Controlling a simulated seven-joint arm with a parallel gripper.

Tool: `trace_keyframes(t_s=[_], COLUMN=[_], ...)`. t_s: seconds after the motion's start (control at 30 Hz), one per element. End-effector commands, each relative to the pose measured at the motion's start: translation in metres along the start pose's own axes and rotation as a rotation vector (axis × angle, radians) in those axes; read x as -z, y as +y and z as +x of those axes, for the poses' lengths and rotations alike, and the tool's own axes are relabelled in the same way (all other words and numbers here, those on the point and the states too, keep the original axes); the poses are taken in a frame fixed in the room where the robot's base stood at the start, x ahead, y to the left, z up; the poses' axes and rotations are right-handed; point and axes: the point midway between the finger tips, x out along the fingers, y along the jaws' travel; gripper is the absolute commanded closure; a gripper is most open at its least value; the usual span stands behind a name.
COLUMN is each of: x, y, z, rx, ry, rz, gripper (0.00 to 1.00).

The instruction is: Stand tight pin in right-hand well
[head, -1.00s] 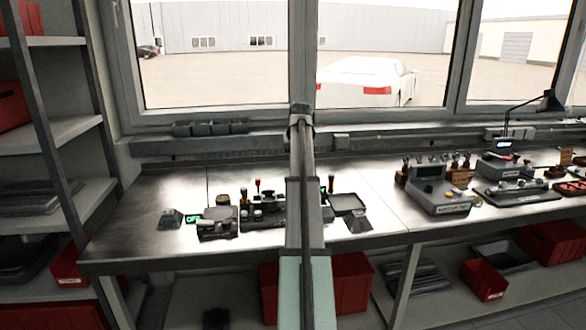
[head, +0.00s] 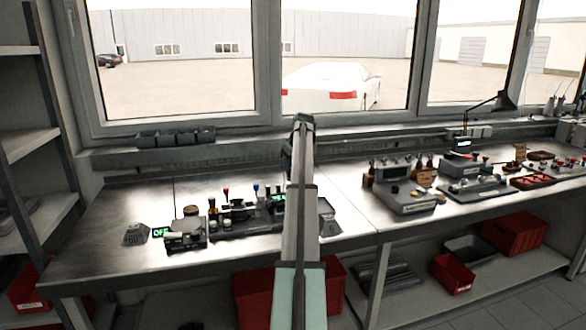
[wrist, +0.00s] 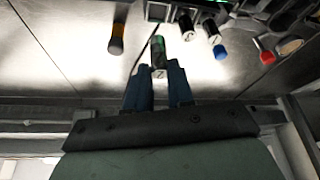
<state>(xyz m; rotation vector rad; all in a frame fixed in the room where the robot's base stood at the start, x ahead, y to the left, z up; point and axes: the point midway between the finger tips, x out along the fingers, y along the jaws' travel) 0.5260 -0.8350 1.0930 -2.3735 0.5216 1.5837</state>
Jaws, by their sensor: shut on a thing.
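In the wrist view my gripper (wrist: 160,75) has its two dark blue fingers closed on a small pin (wrist: 159,52). The pin has a dark green-tinted body and a pale end with a mark like a 2. It sits between the fingertips and points away from the palm, above the steel bench. In the head view my arm hides the gripper and pin. A dark fixture block (head: 232,222) stands left of my arm in the head view. I cannot make out the right-hand well in either view.
A grey angled block (head: 136,235) and a small grey unit (head: 185,236) stand left of the fixture. Bare bench (head: 110,207) lies at the left.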

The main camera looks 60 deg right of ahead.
Motion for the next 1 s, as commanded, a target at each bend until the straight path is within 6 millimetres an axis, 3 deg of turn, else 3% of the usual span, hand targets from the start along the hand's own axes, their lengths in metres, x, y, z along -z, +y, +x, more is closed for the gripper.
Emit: trace_keyframes(t_s=[0.2, 0.47, 1.0], x=[0.000, -0.002, -0.015], y=[-0.002, -0.003, -0.003], z=[0.000, 0.003, 0.035], rx=[0.055, 0.069, 0.067], ry=[0.000, -0.001, -0.001], rz=[-0.133, -0.164, -0.162], gripper=[1.00, 1.00, 1.00])
